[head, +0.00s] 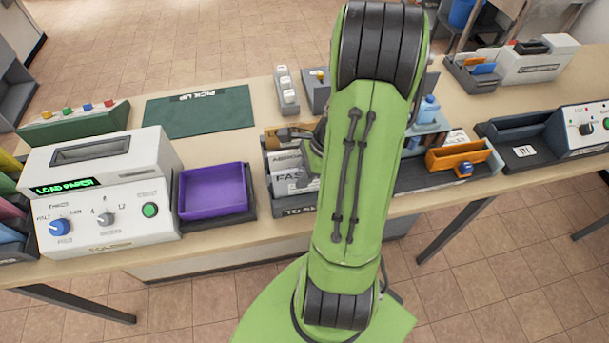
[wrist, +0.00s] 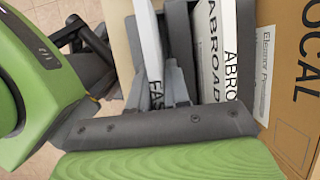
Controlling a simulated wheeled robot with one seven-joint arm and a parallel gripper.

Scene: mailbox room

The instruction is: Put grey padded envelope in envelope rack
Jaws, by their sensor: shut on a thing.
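A brown envelope marked LOCAL (wrist: 285,70) stands at the right in the wrist view. In the head view, a purple tray (head: 213,192) and a white machine (head: 100,195) are left of the rack. An orange holder (head: 460,158) is right. A green mat (head: 200,112) is bare.

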